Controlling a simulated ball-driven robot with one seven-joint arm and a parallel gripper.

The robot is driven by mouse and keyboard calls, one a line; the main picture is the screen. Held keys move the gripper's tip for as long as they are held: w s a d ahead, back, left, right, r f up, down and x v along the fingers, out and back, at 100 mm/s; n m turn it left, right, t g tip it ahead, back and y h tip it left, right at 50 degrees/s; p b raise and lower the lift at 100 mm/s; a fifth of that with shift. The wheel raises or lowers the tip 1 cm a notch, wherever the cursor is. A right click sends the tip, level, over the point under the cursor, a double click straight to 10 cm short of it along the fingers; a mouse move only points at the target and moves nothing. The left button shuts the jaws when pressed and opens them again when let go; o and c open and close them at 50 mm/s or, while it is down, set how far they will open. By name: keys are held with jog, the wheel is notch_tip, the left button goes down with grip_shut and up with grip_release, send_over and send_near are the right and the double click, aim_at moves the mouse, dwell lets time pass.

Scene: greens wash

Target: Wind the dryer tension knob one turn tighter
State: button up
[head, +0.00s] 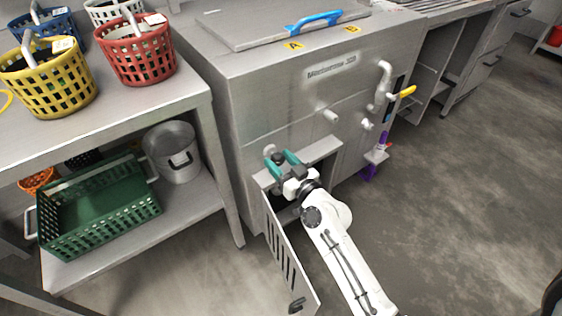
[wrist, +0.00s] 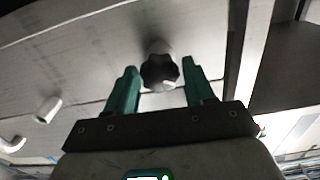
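The dryer tension knob (wrist: 160,72) is black and lobed, on a pale round boss on the steel machine's front. In the wrist view it lies between the two green fingers of my gripper (wrist: 159,80). The fingers are open, with a visible gap on each side of the knob; neither appears to touch it. In the head view my gripper (head: 279,159) reaches the machine front just above the open hatch, and the dark knob (head: 278,156) shows partly between the fingers. The knob's turn angle cannot be read.
A slotted door (head: 287,255) hangs open below my gripper, left of my arm. Pipe spouts and a yellow lever (head: 407,91) stick out to the right. A shelf table (head: 185,93) with baskets, a green crate (head: 100,215) and a pot (head: 172,152) stands left. Floor at right is clear.

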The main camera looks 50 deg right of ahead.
jog(key=c, duration=0.7)
jog(key=shift+c, duration=0.2)
jog(key=shift+m, duration=0.3)
jog(key=m, duration=0.5)
jog(key=m+p, duration=0.1)
jog(key=m, duration=0.5)
jog(key=shift+d, duration=0.1)
jog(key=shift+m, duration=0.3)
jog(key=o, duration=1.1)
jog(key=shift+c, duration=0.2)
